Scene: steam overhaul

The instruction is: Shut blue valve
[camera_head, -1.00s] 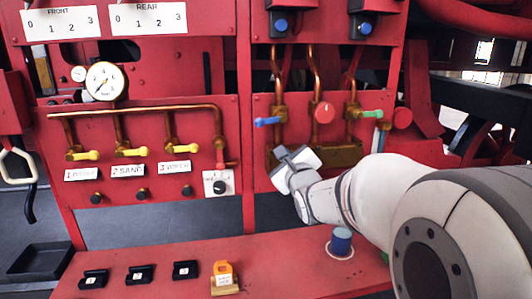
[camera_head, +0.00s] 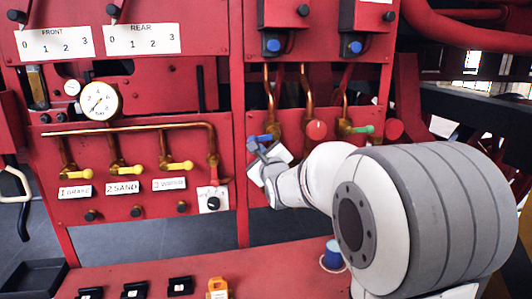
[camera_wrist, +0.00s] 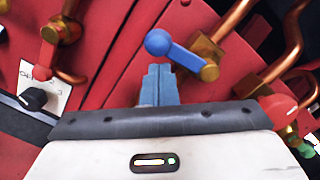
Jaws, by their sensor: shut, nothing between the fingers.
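The blue valve's lever (camera_head: 260,138) points left, roughly level, from its brass body on the red panel. In the wrist view the blue lever (camera_wrist: 178,52) has a round knob at its left end, and its other end meets the brass body (camera_wrist: 207,57). My gripper (camera_head: 254,145) is at the lever's free end, just below it. In the wrist view my gripper (camera_wrist: 160,72) has its fingers together and empty, with the tips just under the lever. I cannot tell whether they touch it.
A red round knob (camera_head: 316,130) and a green-handled valve (camera_head: 357,129) are to the right. Copper pipes (camera_head: 307,90) run above. Yellow-handled valves (camera_head: 125,170) and a gauge (camera_head: 100,101) are on the left panel. A blue cylinder (camera_head: 333,254) stands on the red bench below.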

